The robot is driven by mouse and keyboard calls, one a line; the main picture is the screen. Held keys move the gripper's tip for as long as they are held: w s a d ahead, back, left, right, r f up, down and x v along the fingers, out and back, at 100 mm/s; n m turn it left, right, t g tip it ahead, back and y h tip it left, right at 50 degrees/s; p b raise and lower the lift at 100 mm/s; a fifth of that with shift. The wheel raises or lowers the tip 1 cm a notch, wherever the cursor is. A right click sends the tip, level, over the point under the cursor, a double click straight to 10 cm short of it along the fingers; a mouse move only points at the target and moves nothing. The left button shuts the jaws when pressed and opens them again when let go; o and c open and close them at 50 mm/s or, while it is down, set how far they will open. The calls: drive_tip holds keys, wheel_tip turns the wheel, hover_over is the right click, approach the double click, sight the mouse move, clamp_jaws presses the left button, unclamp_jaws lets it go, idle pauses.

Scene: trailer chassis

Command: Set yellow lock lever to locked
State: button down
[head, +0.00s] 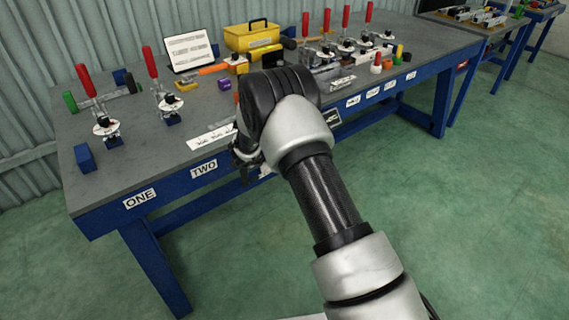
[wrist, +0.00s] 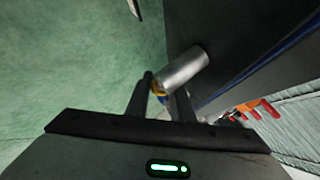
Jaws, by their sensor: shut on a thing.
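In the wrist view the two dark fingers of my gripper (wrist: 165,92) are close together around a small yellow piece (wrist: 158,87), which I take to be the yellow lock lever. Only a bit of it shows between the fingertips. A grey metal cylinder (wrist: 185,68) lies just beyond the fingertips, beside the yellow piece. In the head view my gripper (head: 243,158) is at the bench's front edge, mostly behind my own arm. The lever is hidden there, so I cannot tell its position.
The blue bench (head: 195,130) carries red-handled toggle clamps (head: 150,63), a yellow toolbox (head: 251,38), a white sign (head: 188,50) and several small coloured parts. A blue block (head: 85,158) stands at the left. Green floor (head: 460,200) in front is clear.

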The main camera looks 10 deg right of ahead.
drive_tip(key=shift+d+r+t+h+b, duration=0.1)
drive_tip(key=shift+r+t+h+b, duration=0.45)
drive_tip(key=shift+h, duration=0.35)
drive_tip(key=shift+w+d+r+n+t+h+b, duration=0.1)
drive_tip(key=shift+r+n+t+h+b, duration=0.35)
drive_tip(key=shift+r+b, duration=0.1)
drive_tip(key=c, duration=1.5)
unclamp_jaws()
drive_tip(key=shift+c, duration=0.2)
drive_tip(key=shift+r, duration=0.15)
